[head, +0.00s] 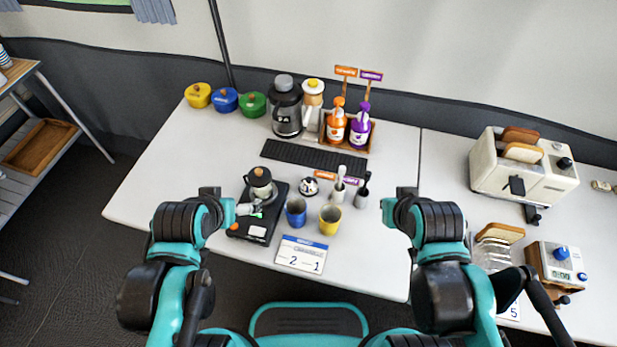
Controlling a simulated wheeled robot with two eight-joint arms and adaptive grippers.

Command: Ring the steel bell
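The steel bell (308,187) is a small shiny dome with a dark spot on top. It sits on the white table, between the black scale-like device with a pot and the utensil cups. My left gripper (243,209) is left of the bell, by the front left of the black device, apart from the bell. My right gripper (388,208) is to the right of the bell, over the table's front part, also apart from it. The fingers of both are small and foreshortened, so I cannot tell whether they are open or shut.
A blue cup (296,211) and a yellow cup (330,219) stand just in front of the bell. A pot (259,181) on the black device (248,226) is left of it. A number card (301,254) lies at the front. A dark mat (313,158) lies behind.

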